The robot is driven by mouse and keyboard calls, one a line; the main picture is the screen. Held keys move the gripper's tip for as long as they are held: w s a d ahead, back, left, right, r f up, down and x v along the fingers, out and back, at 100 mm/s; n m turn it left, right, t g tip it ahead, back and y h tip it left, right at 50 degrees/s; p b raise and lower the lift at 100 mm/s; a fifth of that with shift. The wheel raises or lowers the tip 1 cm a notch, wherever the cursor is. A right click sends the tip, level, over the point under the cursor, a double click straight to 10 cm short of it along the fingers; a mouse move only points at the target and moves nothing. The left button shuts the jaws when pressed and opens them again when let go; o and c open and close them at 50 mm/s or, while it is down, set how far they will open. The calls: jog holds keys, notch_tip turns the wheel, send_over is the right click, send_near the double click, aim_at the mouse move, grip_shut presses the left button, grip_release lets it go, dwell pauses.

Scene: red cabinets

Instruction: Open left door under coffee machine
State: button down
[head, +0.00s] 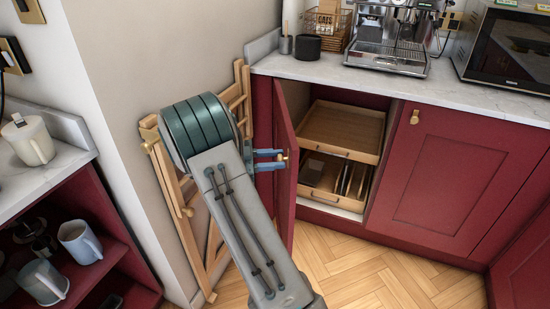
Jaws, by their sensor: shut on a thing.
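The left red door (284,165) under the coffee machine (391,35) stands wide open, swung out toward me and seen nearly edge-on. My gripper (275,160) is at the outer side of this door, with its blue fingers shut on the door's brass knob (284,158). My arm comes up from the bottom of the picture and hides part of the area left of the door. Inside the cabinet (335,150) there are two wooden drawers, an upper one (340,132) and a lower one (330,183) with upright dividers or boards.
The right red door (445,175) is closed. A folded wooden rack (185,205) leans on the wall behind my arm. A microwave (505,47) stands on the counter. An open shelf with mugs (80,242) is at the left. Bare wood floor (365,270) lies before the cabinet.

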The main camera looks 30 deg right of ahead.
jog(key=c, duration=1.1)
grip_release()
jog(key=shift+r, duration=0.1)
